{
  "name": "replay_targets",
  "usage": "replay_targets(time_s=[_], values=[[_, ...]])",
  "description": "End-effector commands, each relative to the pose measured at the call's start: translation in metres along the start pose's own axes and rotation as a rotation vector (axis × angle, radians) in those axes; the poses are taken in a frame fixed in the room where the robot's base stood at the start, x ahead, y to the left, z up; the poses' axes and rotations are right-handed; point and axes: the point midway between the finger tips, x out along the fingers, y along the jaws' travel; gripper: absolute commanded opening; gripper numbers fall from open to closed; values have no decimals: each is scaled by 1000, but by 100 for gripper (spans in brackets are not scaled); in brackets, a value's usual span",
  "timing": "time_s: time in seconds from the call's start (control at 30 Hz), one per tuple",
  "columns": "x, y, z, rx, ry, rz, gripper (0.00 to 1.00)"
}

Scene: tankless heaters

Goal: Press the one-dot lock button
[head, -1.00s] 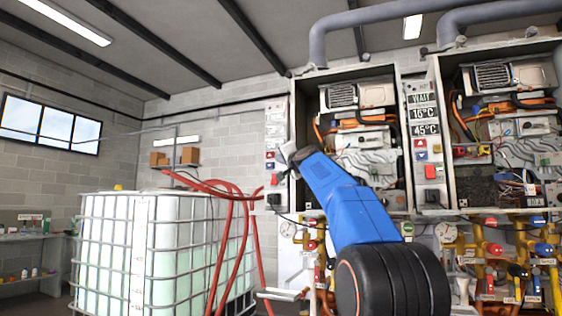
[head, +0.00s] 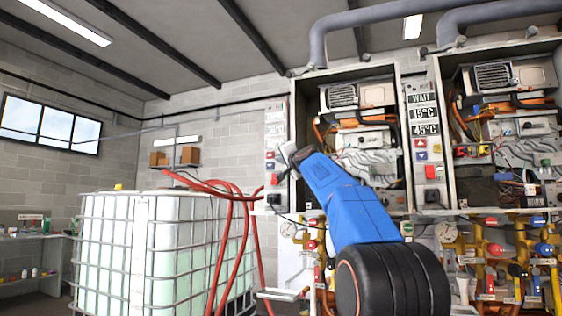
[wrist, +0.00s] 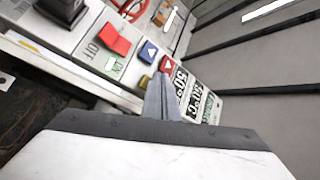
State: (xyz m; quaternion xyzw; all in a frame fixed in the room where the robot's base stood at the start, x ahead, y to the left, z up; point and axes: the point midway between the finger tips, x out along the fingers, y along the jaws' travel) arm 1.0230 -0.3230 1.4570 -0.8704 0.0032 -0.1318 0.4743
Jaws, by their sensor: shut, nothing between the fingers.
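My gripper (wrist: 161,98) is shut and empty, with its fingertips at the control panel (wrist: 88,40) of the left heater. In the wrist view the fingers overlap the area beside a red arrow button (wrist: 166,65) and a small yellowish button (wrist: 144,82); I cannot tell whether they touch. A blue arrow button (wrist: 148,52) is just left of the red one. No one-dot mark is readable, so I cannot tell which button is the one-dot lock button. In the head view my gripper (head: 288,152) is beside this panel's edge.
A red ON/OFF rocker switch (wrist: 115,39) and a black socket-like block (wrist: 66,10) are on the panel. Digital displays (wrist: 188,92) lie right of the fingers. In the head view, a caged white tank (head: 150,250) with red hoses (head: 222,235) stands to the left.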

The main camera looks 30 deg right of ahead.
Motion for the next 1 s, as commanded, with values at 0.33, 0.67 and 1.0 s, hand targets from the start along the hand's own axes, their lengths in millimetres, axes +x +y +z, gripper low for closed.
replay_targets(time_s=[0.33,0.67,1.0], values=[[0,0,0,0,0,0,0],[6,4,-5,0,1,0,0],[6,4,-5,0,0,0,0]])
